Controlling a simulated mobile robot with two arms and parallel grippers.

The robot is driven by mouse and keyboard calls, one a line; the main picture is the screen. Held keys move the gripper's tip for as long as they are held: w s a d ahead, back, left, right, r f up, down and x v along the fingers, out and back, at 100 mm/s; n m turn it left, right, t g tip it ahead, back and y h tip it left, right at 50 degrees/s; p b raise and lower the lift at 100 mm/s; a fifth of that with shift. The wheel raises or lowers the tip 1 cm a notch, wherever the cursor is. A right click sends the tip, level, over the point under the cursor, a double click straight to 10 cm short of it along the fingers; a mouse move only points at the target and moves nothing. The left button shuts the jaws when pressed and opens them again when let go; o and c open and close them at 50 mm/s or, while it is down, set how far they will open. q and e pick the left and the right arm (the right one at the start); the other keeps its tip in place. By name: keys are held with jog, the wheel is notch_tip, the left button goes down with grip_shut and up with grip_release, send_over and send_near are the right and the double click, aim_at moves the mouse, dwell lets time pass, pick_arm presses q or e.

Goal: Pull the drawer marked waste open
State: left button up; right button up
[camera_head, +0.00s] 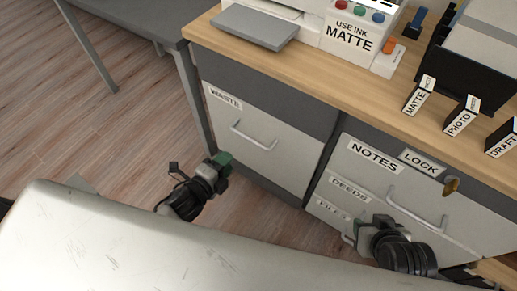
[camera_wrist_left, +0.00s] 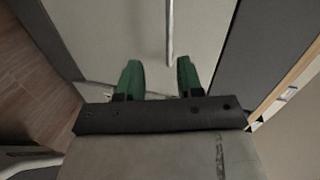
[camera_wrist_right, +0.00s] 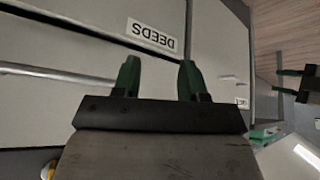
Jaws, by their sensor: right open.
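The drawer marked waste (camera_head: 270,155) is the pale front at the left of the cabinet, and it looks shut. Its label (camera_head: 225,97) is at the upper left, and its bar handle (camera_head: 254,137) is below the label. My left gripper (camera_head: 222,160) is in front of the drawer, a little below and left of the handle. In the left wrist view its green fingers (camera_wrist_left: 158,80) are apart and empty, with the handle bar (camera_wrist_left: 170,35) ahead of them, apart from the fingers. My right gripper (camera_wrist_right: 158,80) is open and empty in front of the drawers on the right, near the deeds label (camera_wrist_right: 152,36).
The notes drawer (camera_head: 370,180) has a lock with a brass key (camera_head: 451,186) standing out. The wooden top (camera_head: 330,70) carries a printer, an ink box (camera_head: 350,35) and small label signs. A grey desk (camera_head: 140,12) stands left. Wood floor (camera_head: 80,130) is clear there.

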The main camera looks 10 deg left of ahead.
aim_at(250, 139)
pick_arm(q)
jog(key=shift+m+h, duration=0.3)
jog(key=shift+m, duration=0.2)
jog(key=shift+d+r+b+x, duration=0.1)
jog(key=shift+r+b+x, duration=0.3)
jog(key=shift+x, duration=1.5)
jog(key=shift+d+r+b+x, duration=0.15)
jog(key=shift+b+x, duration=0.4)
jog(key=shift+x, duration=1.35)
jog(key=shift+d+r+b+x, duration=0.15)
jog(key=shift+b+x, duration=0.35)
jog(key=shift+x, duration=1.4)
pick_arm(e)
jog(key=w+a+r+t+y, duration=0.2)
jog(key=w+r+t, duration=0.4)
jog(key=shift+a+r+t, duration=0.2)
jog(key=shift+t, duration=0.2)
pick_arm(q)
grip_shut()
